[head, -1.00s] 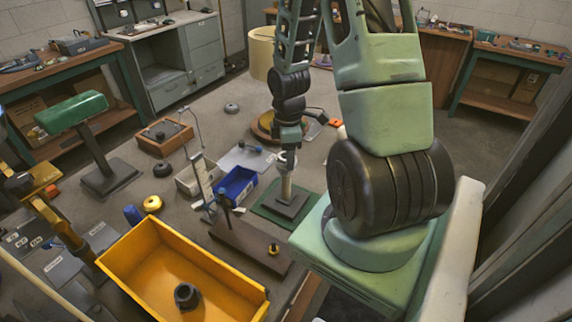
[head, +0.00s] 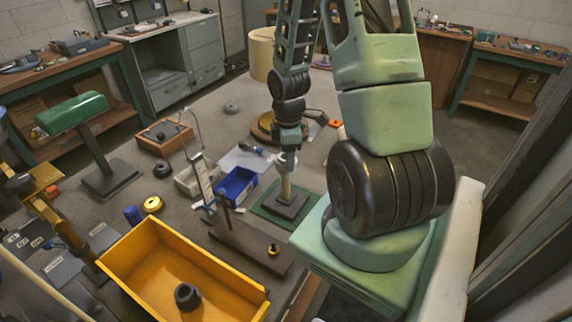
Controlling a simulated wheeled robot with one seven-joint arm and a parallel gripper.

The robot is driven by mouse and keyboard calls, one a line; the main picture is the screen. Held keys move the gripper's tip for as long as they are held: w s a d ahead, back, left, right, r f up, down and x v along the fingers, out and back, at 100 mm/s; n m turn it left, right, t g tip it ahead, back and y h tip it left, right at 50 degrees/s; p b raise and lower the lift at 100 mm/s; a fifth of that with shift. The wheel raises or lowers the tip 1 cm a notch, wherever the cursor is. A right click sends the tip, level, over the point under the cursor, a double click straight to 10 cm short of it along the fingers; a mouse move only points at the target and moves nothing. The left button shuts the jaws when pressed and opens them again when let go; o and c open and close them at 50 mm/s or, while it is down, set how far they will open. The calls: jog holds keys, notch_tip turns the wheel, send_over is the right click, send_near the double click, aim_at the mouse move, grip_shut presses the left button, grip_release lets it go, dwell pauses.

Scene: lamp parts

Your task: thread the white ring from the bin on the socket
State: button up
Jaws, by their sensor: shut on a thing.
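My gripper (head: 288,148) is at the upper end of an upright pale post (head: 286,186), which I take for the socket. The post stands on a dark square base (head: 287,205) on a green mat. My gripper is shut on a small pale thing (head: 286,159) at the post's top, probably the white ring. It is too small to tell whether it is around the post or just above it. The blue bin (head: 224,190) stands just left of the mat, and I make out no white ring in it.
A large yellow bin (head: 228,283) at front left holds a dark ring (head: 187,297). A brown board with a thin upright (head: 250,250) lies between it and the mat. A pale box (head: 186,184) stands left of the blue bin. My arm covers the right side.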

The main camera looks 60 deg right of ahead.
jog(key=shift+s+a+f, duration=0.1)
jog(key=shift+f, duration=0.1)
jog(key=m, duration=0.4)
jog(key=shift+s+a+m, duration=0.1)
jog(key=shift+a+m, duration=0.05)
jog(key=shift+m, duration=0.25)
jog(key=shift+f+m, duration=0.1)
jog(key=shift+m, duration=1)
jog(key=m, duration=0.3)
jog(key=shift+a+m, duration=0.15)
jog(key=shift+m, duration=0.15)
jog(key=m, duration=0.3)
